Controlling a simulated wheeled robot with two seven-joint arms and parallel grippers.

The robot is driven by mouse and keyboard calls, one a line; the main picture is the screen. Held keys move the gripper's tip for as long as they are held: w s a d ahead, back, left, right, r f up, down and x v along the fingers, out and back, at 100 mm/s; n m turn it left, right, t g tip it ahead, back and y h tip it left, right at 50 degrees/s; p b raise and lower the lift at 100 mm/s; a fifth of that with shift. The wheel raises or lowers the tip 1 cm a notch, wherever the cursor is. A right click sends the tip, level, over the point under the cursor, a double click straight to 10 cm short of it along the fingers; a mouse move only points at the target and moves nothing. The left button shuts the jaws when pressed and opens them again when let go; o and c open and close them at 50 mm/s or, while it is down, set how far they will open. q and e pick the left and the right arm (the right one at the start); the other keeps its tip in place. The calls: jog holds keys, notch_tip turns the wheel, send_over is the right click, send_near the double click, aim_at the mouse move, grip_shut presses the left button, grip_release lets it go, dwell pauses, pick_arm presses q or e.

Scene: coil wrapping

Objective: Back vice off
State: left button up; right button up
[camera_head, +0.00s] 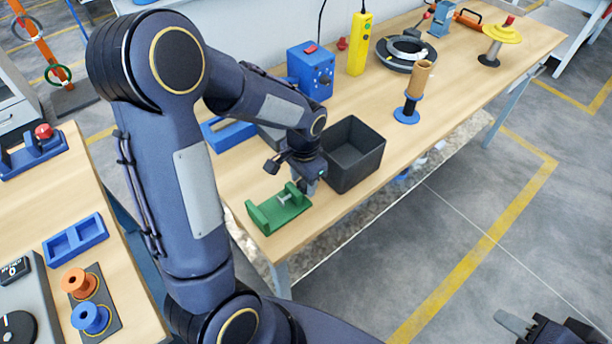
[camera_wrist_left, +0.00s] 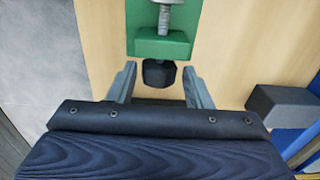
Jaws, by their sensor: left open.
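A green vice (camera_head: 280,207) sits at the near corner of the wooden bench, with a grey screw between its two upright ends. In the left wrist view, the vice (camera_wrist_left: 175,47) is at the top, and a dark knob (camera_wrist_left: 159,73) is at its near end. My left gripper (camera_head: 308,186) is at the knob end of the vice. In the left wrist view, its two grey fingers (camera_wrist_left: 160,82) are open, one on each side of the knob, with gaps visible. My right gripper (camera_head: 545,328) is at the bottom right, partly cut off, far from the vice.
An open black bin (camera_head: 353,155) stands right beside my left gripper. A blue tray (camera_head: 228,134) lies behind my forearm. A blue box (camera_head: 311,72), yellow device (camera_head: 360,43) and brown spool (camera_head: 413,90) stand farther along the bench. Open floor lies to the right.

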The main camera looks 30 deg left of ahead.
pick_arm(q)
jog(key=shift+h, duration=0.3)
jog(key=shift+a+r+g+h+p, duration=0.2)
jog(key=shift+g+h+p, duration=0.15)
jog(key=shift+p, duration=0.3)
jog(key=shift+w+a+f+g+h+p, duration=0.1)
jog(key=shift+f+g+h+p, duration=0.05)
jog(key=shift+h, duration=0.35)
jog(key=shift+w+a+f+g+h+p, duration=0.1)
jog(key=shift+h+p, duration=0.05)
jog(key=shift+h, duration=0.7)
